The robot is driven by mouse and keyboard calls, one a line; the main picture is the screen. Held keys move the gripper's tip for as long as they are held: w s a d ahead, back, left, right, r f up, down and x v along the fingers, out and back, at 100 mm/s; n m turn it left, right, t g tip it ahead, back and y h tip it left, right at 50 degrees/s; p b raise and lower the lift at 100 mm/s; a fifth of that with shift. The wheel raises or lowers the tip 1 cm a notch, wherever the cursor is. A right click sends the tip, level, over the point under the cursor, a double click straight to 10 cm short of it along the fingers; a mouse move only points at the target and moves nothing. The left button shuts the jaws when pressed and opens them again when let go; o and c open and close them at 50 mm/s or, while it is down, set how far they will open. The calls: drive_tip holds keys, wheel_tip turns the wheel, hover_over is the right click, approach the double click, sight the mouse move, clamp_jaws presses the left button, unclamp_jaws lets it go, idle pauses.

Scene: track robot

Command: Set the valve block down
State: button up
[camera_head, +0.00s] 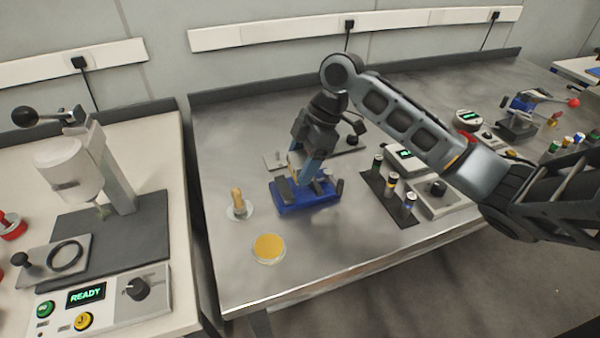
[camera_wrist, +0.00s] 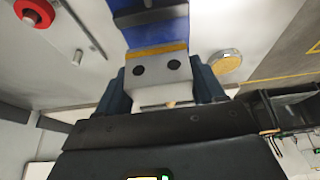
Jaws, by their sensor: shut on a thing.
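My gripper (camera_head: 306,168) points down over the blue fixture (camera_head: 290,208) on the metal bench. In the wrist view my gripper (camera_wrist: 161,88) is shut on the valve block (camera_wrist: 157,72), a pale block with two dark holes and a yellow-brown band on its far edge. A dark finger lies against each side. The blue fixture (camera_wrist: 112,14) shows just beyond the block. In the head view the block is mostly hidden by the fingers. I cannot tell whether it touches the fixture.
A yellow-topped round dish (camera_head: 268,248) and a brass-coloured post on a round base (camera_head: 238,205) stand left and in front of the fixture. A dark rack with several capped vials (camera_head: 392,183) and a control box (camera_head: 436,198) stand to the right.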

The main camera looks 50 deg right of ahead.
drive_tip(key=shift+f+p, duration=0.3)
drive_tip(key=shift+f, duration=1.8)
drive_tip(key=shift+f, duration=0.15)
drive_tip(key=o, duration=1.4)
drive_tip(key=b+v, duration=0.1)
drive_tip(key=v, duration=1.1)
